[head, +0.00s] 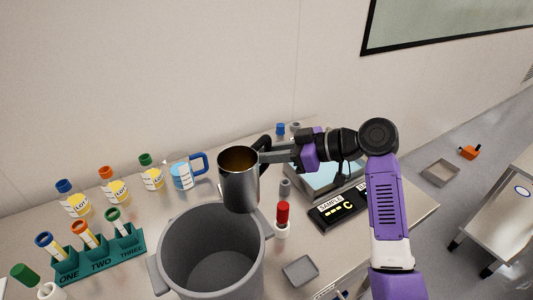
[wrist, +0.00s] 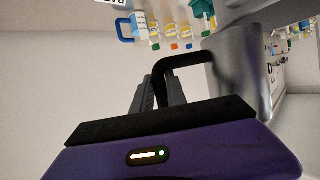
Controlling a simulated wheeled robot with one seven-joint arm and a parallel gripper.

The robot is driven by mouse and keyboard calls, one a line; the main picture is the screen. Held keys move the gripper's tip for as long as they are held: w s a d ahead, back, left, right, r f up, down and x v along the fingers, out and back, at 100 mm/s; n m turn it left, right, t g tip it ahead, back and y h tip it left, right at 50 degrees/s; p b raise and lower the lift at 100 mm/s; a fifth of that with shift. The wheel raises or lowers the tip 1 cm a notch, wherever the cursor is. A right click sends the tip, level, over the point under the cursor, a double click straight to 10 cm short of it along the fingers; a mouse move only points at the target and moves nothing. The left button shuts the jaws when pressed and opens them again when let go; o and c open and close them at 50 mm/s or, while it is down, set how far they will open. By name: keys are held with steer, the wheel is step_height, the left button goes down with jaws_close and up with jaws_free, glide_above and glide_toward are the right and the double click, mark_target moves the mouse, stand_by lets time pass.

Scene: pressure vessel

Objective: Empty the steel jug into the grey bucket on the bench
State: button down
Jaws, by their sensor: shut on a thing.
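The steel jug (head: 239,184) is a shiny cylinder with a black handle on its right side. Its open top shows a brownish inside, and I cannot tell how much is in it. My gripper (head: 268,157) is shut on the handle and holds the jug near upright, at the back right rim of the grey bucket. In the wrist view my gripper (wrist: 160,88) meets the black handle (wrist: 185,60), with the jug's side (wrist: 238,65) to the right. The grey bucket (head: 213,250) stands on the bench with its mouth open; the part of the inside that shows looks empty.
A teal rack (head: 97,259) with tubes stands left of the bucket. Several labelled bottles (head: 114,187) and a blue-handled beaker (head: 184,173) stand behind. A red-capped tube (head: 282,218), a black sample box (head: 338,209) and a small grey tray (head: 300,270) are to the right.

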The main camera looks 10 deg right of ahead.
mark_target(266, 141)
steer(key=shift+s+a+r+n+t+h, duration=0.15)
steer(key=shift+r+n, duration=0.1)
steer(key=shift+r, duration=0.3)
steer(key=shift+s+r+n+t+h, duration=0.1)
steer(key=shift+r+n, duration=0.1)
steer(key=shift+r, duration=0.3)
steer(key=shift+s+a+r+n+t+h, duration=0.15)
steer(key=shift+r+n, duration=0.1)
steer(key=shift+r, duration=0.3)
steer(key=shift+s+a+r+n+h+b, duration=0.35)
steer(key=shift+r+n+h+b, duration=0.05)
steer(key=shift+r+n+b, duration=0.2)
steer(key=shift+s+a+r, duration=0.1)
steer(key=shift+r, duration=0.15)
steer(key=shift+s+a+r+n+t+h, duration=0.2)
steer(key=shift+s+a+r+n+t, duration=0.1)
steer(key=shift+r, duration=0.3)
steer(key=shift+s+a+r+n+t+h, duration=0.2)
steer(key=shift+r+t, duration=0.1)
steer(key=shift+r, duration=0.25)
steer(key=shift+s+a+r+n+b, duration=0.4)
steer(key=shift+s+a+r+n, duration=0.1)
steer(key=shift+s+a+n, duration=0.15)
steer(key=shift+t+h, duration=0.3)
steer(key=shift+s+a+r+n+t+b, duration=0.4)
steer(key=shift+s+a+r+n+b, duration=0.1)
steer(key=shift+r+n+b, duration=0.1)
